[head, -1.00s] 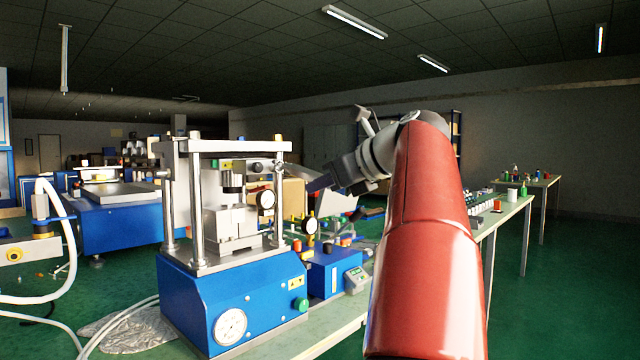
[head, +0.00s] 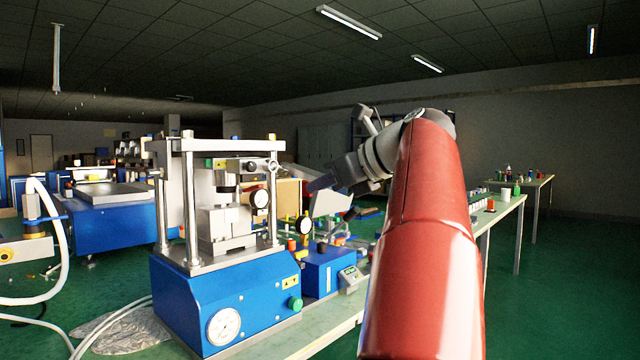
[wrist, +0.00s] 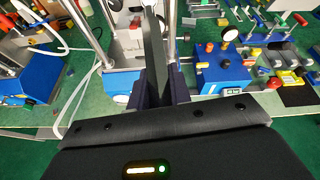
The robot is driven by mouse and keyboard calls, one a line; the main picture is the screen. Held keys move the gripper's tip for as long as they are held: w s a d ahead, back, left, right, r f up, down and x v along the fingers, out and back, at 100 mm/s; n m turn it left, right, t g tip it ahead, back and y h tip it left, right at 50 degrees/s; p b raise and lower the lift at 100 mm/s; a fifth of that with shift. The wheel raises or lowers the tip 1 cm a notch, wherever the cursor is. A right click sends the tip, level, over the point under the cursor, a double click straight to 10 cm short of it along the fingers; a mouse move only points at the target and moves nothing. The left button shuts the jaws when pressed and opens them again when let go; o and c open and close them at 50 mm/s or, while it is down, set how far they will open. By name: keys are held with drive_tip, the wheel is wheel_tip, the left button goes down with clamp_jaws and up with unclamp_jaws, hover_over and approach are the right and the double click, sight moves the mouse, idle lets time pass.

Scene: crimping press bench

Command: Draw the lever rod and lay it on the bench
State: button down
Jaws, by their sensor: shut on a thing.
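The press (head: 222,300) stands on the bench, with a blue base, steel columns and a round gauge. In the wrist view my gripper (wrist: 161,88) is shut on a dark grey bar, which I take to be the lever rod (wrist: 153,45). The rod runs away from the fingers towards the press columns. Its far end is not clear, and I cannot tell if it still touches the press.
The bench (head: 315,338) has a bare strip along its front edge. A blue box (head: 328,272) with small fittings sits right of the press. A white hose (head: 66,230) hangs at the left. Another long bench (head: 500,212) stands at the right.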

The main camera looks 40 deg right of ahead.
sight(349, 190)
drive_tip(key=shift+s, duration=0.85)
drive_tip(key=shift+s+d, duration=0.15)
drive_tip(key=shift+s, duration=1.35)
drive_tip(key=shift+s, duration=0.1)
drive_tip(key=shift+s+d, duration=0.1)
drive_tip(key=shift+s, duration=1.3)
drive_tip(key=s, duration=0.3)
drive_tip(key=shift+d, duration=0.15)
drive_tip(key=shift+s, duration=0.1)
